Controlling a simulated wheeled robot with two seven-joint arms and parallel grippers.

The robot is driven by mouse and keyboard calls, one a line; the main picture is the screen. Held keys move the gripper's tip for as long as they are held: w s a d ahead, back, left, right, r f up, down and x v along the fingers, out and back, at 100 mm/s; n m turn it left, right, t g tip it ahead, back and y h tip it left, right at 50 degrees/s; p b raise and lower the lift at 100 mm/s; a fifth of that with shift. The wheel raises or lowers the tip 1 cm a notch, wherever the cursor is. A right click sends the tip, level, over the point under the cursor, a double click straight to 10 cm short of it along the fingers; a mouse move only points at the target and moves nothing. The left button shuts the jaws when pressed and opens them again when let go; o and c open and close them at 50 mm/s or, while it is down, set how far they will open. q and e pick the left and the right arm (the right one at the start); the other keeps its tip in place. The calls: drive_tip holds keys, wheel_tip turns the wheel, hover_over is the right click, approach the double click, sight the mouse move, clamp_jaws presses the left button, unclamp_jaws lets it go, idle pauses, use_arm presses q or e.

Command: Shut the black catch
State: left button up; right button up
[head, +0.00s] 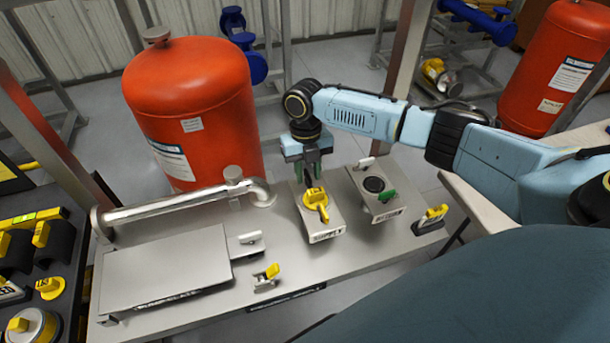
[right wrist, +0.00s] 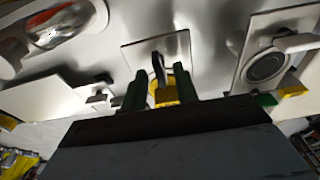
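My right gripper (head: 315,176) points down over a small metal plate (head: 325,226) that carries a yellow handle (head: 316,197). In the right wrist view its two green fingers (right wrist: 160,88) stand apart, with a yellow block (right wrist: 166,92) showing between them. A dark, curved, upright piece (right wrist: 158,66) shows just beyond the fingertips on the same plate; it may be the black catch, but I cannot tell its position for certain. In the head view the fingers hide that spot. Contact between fingers and any part is not clear. My left gripper is out of view.
A second plate (head: 392,208) with a round black port and green lever stands right of the gripper. A chrome pipe (head: 185,200) and a flat cover plate (head: 165,268) lie left. A red tank (head: 190,100) stands behind. A yellow-handled clip (head: 267,274) sits near the front edge.

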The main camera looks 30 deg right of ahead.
drive_tip(key=shift+r+p, duration=3.15)
drive_tip(key=shift+r, duration=0.25)
drive_tip(key=m+p, duration=0.4)
drive_tip(key=shift+r+y, duration=0.3)
drive_tip(key=shift+r, duration=0.1)
drive_tip(key=m+p, duration=0.1)
drive_tip(key=m, duration=0.1)
drive_tip(key=shift+m+t+p, duration=0.3)
drive_tip(key=shift+m+p, duration=0.1)
